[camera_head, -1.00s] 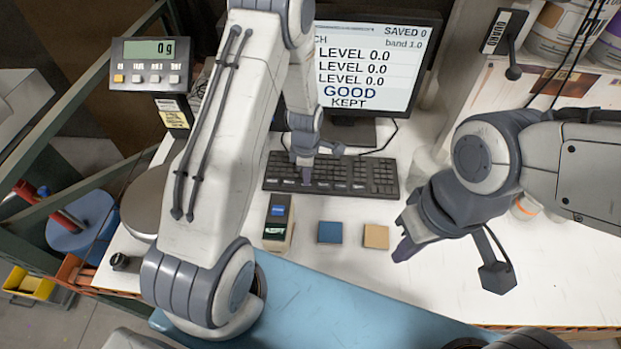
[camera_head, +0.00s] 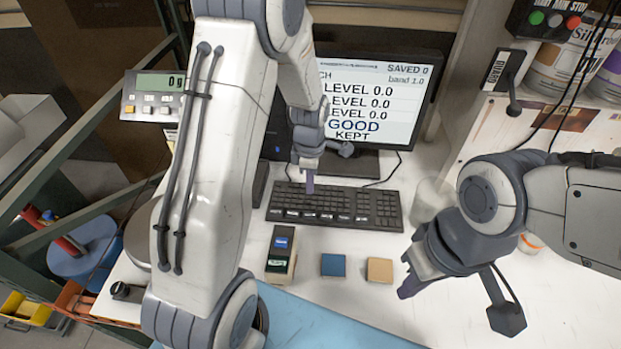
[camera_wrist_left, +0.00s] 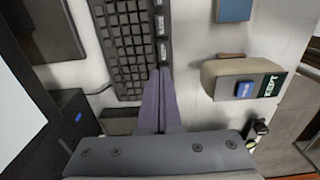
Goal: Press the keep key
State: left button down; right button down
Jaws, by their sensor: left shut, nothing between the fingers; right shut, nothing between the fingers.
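The black keyboard (camera_head: 380,209) lies on the white counter below the monitor. A row of larger labelled keys runs along its front edge; these also show in the left wrist view (camera_wrist_left: 161,25), but I cannot read which is the keep key. My left gripper (camera_head: 309,188) is shut and empty, pointing down over the keyboard's left half, apparently above the keys. In the left wrist view its fingertips (camera_wrist_left: 160,73) overlap the end of the labelled row. My right gripper (camera_head: 408,288) is shut and empty, right of the tan tile. The monitor (camera_head: 370,105) reads GOOD, KEPT, SAVED 0.
A small device with a blue screen and green label (camera_head: 281,250), a blue tile (camera_head: 333,265) and a tan tile (camera_head: 380,270) stand in front of the keyboard. A scale display (camera_head: 152,97) reads 0 g. A button box (camera_head: 550,20) hangs at top right.

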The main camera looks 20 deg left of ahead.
pick_arm(q)
jog(key=shift+r, duration=1.55)
jog(key=s+d+r+m+b, duration=0.3)
jog(key=s+d+m+b, duration=0.2)
jog(key=s+d+m, duration=0.55)
jog(key=s+d+m+h+b, duration=0.1)
jog(key=s+d+m+b, duration=0.2)
jog(key=s+m, duration=1)
jog(key=d+m, duration=0.2)
jog(key=m, duration=0.3)
jog(key=shift+s+d+r, duration=0.15)
jog(key=shift+s, duration=0.25)
